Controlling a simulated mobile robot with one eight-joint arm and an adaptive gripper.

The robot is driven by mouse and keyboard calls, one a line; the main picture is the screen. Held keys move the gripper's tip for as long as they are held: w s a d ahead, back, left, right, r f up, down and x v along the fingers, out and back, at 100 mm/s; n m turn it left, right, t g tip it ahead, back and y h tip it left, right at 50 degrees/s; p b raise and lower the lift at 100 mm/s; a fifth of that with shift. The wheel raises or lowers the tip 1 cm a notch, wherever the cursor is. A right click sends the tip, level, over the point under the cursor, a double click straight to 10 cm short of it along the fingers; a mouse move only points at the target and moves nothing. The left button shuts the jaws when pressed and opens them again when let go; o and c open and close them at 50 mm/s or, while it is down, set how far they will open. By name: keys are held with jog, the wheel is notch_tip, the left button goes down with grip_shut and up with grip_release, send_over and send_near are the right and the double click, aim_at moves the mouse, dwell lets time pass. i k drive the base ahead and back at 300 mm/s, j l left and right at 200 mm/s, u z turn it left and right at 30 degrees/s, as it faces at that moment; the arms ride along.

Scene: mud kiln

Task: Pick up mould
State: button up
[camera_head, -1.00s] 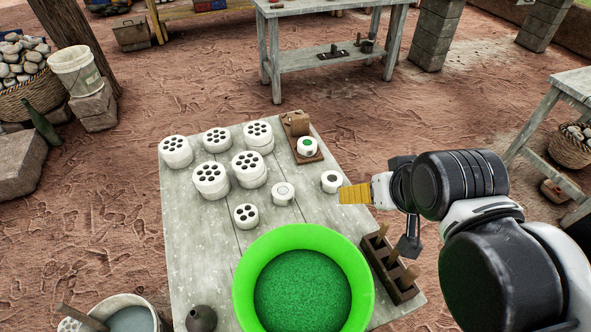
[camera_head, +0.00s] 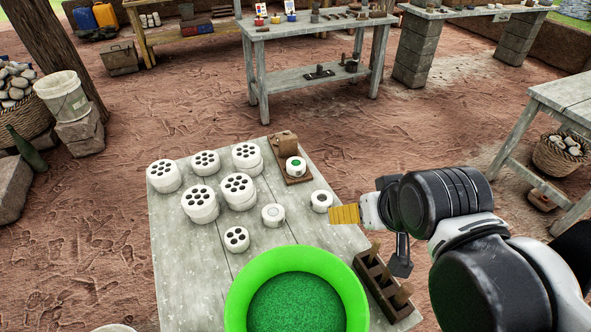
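Several white round pieces stand on the grey plank table (camera_head: 185,285), and I cannot tell for certain which is the mould. One small round piece with a dark centre (camera_head: 321,201) is close to my gripper. Another with a pale grey centre (camera_head: 273,214) stands to its left. A white piece with a green centre (camera_head: 296,167) sits on a brown wooden stand (camera_head: 293,180). My gripper (camera_head: 344,214) shows a yellow ridged fingertip pointing left, just right of the dark-centred piece. It appears empty. Its finger gap is hidden from this side.
Larger white blocks with several holes (camera_head: 199,205) stand at the table's left. A green basin (camera_head: 297,257) fills the front, with a brown wooden rack (camera_head: 385,290) at its right. A workbench (camera_head: 315,78) stands behind. Bare ground lies between.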

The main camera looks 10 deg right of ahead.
aim_at(272, 215)
jog(key=k+j+z, duration=0.1)
jog(key=j, duration=0.3)
jog(key=k+j+z, duration=0.1)
jog(key=j, duration=0.35)
jog(key=k+j, duration=0.1)
jog(key=j, duration=0.3)
jog(key=k+j+z, duration=0.15)
jog(key=j, duration=0.25)
jog(key=j+z, duration=0.1)
jog(key=j, duration=0.3)
jog(key=k+j, duration=0.15)
jog(key=j, duration=0.2)
jog(key=j+z, duration=0.15)
jog(key=j, duration=0.25)
jog(key=k+j+z, duration=0.1)
jog(key=j, duration=0.25)
jog(key=k+j, duration=0.15)
jog(key=j, duration=0.2)
jog(key=z, duration=0.05)
